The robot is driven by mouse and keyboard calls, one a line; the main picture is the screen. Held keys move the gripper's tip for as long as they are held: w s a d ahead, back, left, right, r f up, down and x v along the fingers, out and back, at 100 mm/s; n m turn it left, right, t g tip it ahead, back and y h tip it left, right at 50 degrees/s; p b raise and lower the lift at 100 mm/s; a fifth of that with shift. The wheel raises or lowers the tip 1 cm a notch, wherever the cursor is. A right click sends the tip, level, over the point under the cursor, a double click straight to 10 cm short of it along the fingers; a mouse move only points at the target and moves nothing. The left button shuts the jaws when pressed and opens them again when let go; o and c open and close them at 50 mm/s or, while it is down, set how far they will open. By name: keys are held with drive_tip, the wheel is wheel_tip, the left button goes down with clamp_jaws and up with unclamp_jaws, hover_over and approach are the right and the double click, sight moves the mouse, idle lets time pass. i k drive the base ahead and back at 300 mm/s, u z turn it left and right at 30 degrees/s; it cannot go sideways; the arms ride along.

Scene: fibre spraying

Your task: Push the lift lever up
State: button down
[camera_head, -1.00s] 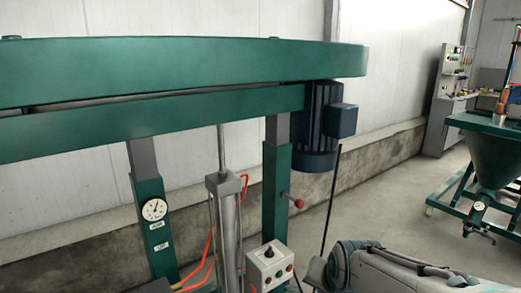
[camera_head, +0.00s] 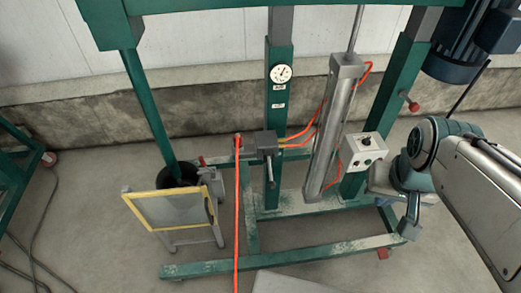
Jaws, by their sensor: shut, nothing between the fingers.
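The lift lever (camera_head: 270,172) is a short dark handle hanging down from a grey valve block (camera_head: 266,143). The block is fixed at the green post below a round gauge (camera_head: 281,73) and two small white labels. Orange hoses run from the block to the right. My gripper (camera_head: 411,222) is at the right, at the end of my arm, pointing down. It looks small and shut, with nothing seen in it. It is well to the right of the lever and apart from it.
A grey cylinder (camera_head: 333,125) and a white control box (camera_head: 366,152) stand between my gripper and the lever. An orange hose (camera_head: 237,210) hangs left of the lever. A yellow-framed panel (camera_head: 170,220) stands further left. Green base beams (camera_head: 290,252) lie on the floor.

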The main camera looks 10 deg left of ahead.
sight(271, 185)
drive_tip(key=u, duration=1.5)
drive_tip(key=k, duration=1.35)
drive_tip(key=u, duration=0.35)
drive_tip(key=i, duration=0.25)
drive_tip(key=z, duration=1.15)
drive_tip(key=i, duration=1.1)
drive_tip(key=z, duration=0.4)
